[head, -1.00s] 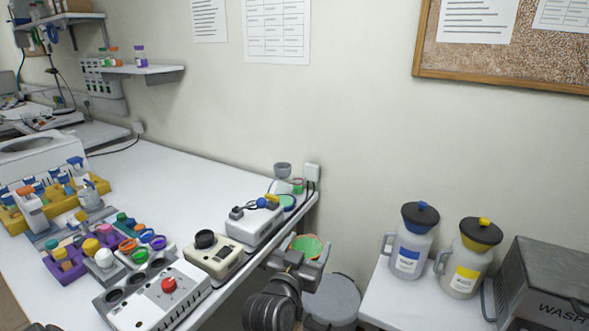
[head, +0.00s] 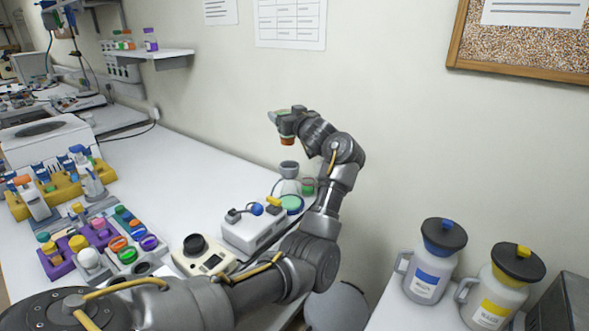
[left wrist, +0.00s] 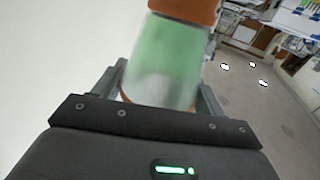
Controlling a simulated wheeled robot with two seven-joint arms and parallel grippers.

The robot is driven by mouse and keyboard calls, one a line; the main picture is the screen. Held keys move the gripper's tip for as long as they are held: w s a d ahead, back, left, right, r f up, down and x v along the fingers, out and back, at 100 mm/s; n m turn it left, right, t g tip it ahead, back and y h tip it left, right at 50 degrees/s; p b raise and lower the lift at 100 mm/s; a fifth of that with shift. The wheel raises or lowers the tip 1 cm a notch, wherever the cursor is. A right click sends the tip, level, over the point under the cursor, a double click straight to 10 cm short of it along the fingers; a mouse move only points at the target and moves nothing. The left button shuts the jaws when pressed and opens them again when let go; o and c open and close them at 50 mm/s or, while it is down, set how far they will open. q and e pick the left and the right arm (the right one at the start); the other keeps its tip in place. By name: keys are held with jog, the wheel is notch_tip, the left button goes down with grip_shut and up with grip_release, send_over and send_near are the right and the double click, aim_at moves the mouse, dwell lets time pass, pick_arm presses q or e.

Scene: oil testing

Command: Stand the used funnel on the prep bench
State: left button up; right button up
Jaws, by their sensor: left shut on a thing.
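My left gripper (head: 283,118) is raised above the back of the long white bench (head: 205,155), near the wall. It is shut on a green translucent piece with orange ends, which looks like the funnel (left wrist: 165,62). In the head view only an orange part of the funnel (head: 287,141) shows clearly below the gripper; the rest is largely hidden. The funnel is clear of the bench top. I cannot tell from the label which bench is the prep bench. My right gripper is not in view.
Below the gripper stand a grey-topped vessel (head: 289,169) and a white device (head: 253,229) with a blue knob. Bench space left of them is clear. A shelf (head: 150,55) hangs at the back left.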

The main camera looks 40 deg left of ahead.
aim_at(288, 144)
pick_arm(q)
jog(key=shift+r, duration=0.15)
jog(key=shift+w+d, duration=0.1)
jog(key=shift+f, duration=0.4)
notch_tip(288, 144, down, 5)
jog(key=shift+p, duration=0.45)
notch_tip(288, 144, down, 3)
jog(key=shift+f+p, duration=0.1)
jog(key=shift+p, duration=0.7)
jog(key=shift+f, duration=0.3)
jog(key=o, duration=1)
